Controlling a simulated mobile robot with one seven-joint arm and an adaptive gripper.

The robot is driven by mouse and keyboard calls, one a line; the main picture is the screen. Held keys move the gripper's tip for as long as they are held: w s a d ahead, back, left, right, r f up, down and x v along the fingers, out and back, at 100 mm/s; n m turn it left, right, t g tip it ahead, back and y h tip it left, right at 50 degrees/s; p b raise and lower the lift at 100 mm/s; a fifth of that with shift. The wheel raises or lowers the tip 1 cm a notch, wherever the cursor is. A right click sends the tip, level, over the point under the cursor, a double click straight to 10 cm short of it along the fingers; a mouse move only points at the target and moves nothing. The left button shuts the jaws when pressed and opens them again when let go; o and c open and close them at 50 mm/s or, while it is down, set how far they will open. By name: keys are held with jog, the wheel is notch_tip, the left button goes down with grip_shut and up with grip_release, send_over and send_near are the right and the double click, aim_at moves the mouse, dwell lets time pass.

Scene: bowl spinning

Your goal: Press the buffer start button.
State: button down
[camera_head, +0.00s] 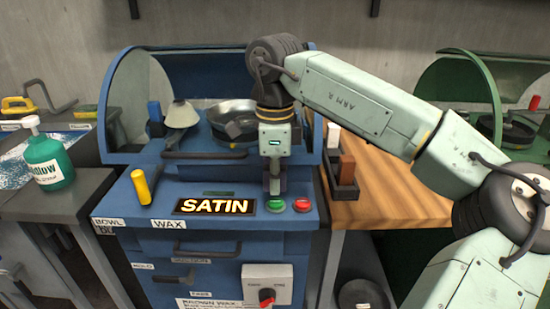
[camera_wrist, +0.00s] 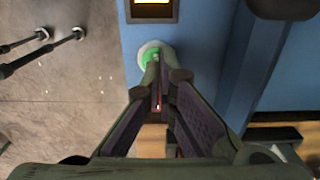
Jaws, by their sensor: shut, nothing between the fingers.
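The green button (camera_head: 275,205) with a pale ring sits on the front of the blue machine (camera_head: 190,188), just right of the lit SATIN display (camera_head: 214,206). A red button (camera_head: 302,205) is to its right. My gripper (camera_head: 275,191) points down, shut and empty, directly above the green button in the head view. In the wrist view, my fingertips (camera_wrist: 160,66) overlap the lower right part of the green button (camera_wrist: 148,56). I cannot tell whether they touch it.
A yellow handle (camera_head: 141,186) stands left of the display. A dark bowl (camera_head: 233,121) sits under the machine's clear hood, behind my gripper. A grey box with a red knob (camera_head: 267,296) is on the lower front. A wooden bench (camera_head: 390,200) with a dark holder is at right.

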jog(key=shift+f, duration=0.8)
